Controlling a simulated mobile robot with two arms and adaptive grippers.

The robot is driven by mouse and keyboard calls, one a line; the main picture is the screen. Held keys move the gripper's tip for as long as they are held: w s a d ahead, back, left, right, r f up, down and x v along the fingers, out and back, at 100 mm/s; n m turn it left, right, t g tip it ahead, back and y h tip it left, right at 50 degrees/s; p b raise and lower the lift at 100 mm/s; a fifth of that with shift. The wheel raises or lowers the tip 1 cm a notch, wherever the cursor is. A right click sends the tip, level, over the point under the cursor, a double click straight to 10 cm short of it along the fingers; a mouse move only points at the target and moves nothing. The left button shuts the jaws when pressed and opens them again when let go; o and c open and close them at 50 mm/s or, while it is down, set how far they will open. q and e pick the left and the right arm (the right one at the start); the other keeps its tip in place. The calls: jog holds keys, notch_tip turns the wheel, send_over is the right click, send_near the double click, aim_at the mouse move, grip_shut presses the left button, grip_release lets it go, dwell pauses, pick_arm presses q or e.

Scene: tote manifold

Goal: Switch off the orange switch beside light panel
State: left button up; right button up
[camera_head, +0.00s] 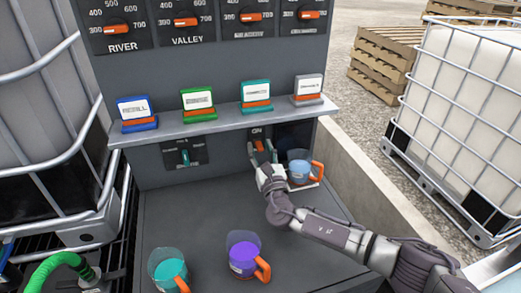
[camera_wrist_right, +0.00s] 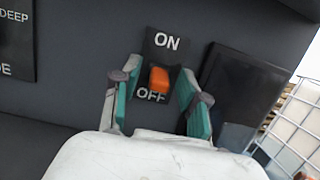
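The orange switch (camera_wrist_right: 159,79) sits on a black plate with ON above it and OFF below it. Its lower end overlaps the top of the OFF lettering; I cannot tell its exact set position. In the head view the orange switch (camera_head: 259,145) shows between the fingers. My right gripper (camera_wrist_right: 157,101) is open, with one green-padded finger on each side of the switch and nothing held. It also shows in the head view (camera_head: 262,156), low in front of the console. A dark, unlit panel (camera_wrist_right: 240,92) is right of the switch. My left gripper is out of view.
A blue cup with an orange handle (camera_head: 300,168) stands close right of my gripper. A teal cup (camera_head: 168,268) and a purple cup (camera_head: 244,256) stand on the front surface. A shelf (camera_head: 225,121) with several coloured card holders juts out above the switch.

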jog(key=shift+v, duration=3.8)
